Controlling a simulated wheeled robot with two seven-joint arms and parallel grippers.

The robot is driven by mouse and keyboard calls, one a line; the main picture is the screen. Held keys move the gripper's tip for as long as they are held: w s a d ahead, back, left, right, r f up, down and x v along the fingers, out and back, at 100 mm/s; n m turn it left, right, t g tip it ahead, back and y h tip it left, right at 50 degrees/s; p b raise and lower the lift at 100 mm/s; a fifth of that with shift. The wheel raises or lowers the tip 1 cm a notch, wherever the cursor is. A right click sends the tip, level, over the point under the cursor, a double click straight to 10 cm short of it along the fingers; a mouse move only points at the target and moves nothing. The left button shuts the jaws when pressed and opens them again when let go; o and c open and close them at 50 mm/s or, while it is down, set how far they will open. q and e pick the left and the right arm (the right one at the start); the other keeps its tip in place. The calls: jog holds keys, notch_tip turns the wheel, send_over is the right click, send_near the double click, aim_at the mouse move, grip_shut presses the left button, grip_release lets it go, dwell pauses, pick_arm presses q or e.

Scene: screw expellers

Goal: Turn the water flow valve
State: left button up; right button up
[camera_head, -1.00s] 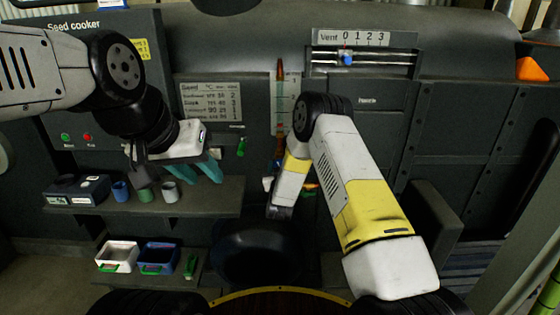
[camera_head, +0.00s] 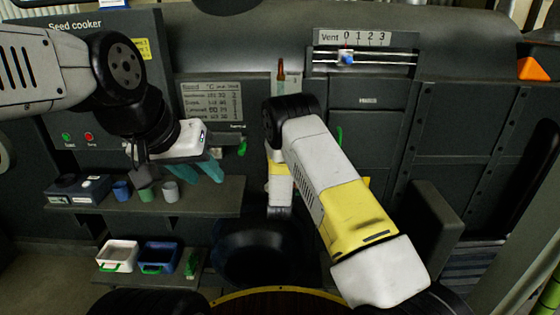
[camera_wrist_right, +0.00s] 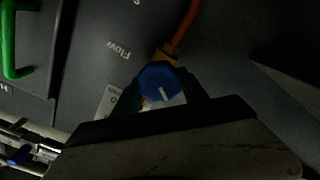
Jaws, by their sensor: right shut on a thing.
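The water flow valve is a blue knob (camera_wrist_right: 159,82) with a white pointer line, under the printed word "Flow" in the right wrist view. A brass-coloured fitting and an orange-red pipe (camera_wrist_right: 184,25) adjoin it. My right gripper (camera_wrist_right: 160,97) is shut on the knob, a dark finger on each side. In the head view my right arm hides the knob and this gripper. My left gripper (camera_head: 208,171) hangs over the upper shelf, its teal fingers apart and empty.
The upper shelf (camera_head: 222,192) holds several small cups and a dark box (camera_head: 79,188). A white tray (camera_head: 118,254) and a blue tray (camera_head: 160,257) sit below. A green handle (camera_head: 339,136) and the vent slider (camera_head: 347,58) are on the machine.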

jog(key=shift+f, duration=0.1)
jog(key=o, duration=1.4)
jog(key=shift+s, duration=0.1)
jog(key=s, duration=0.7)
jog(key=shift+s, duration=0.35)
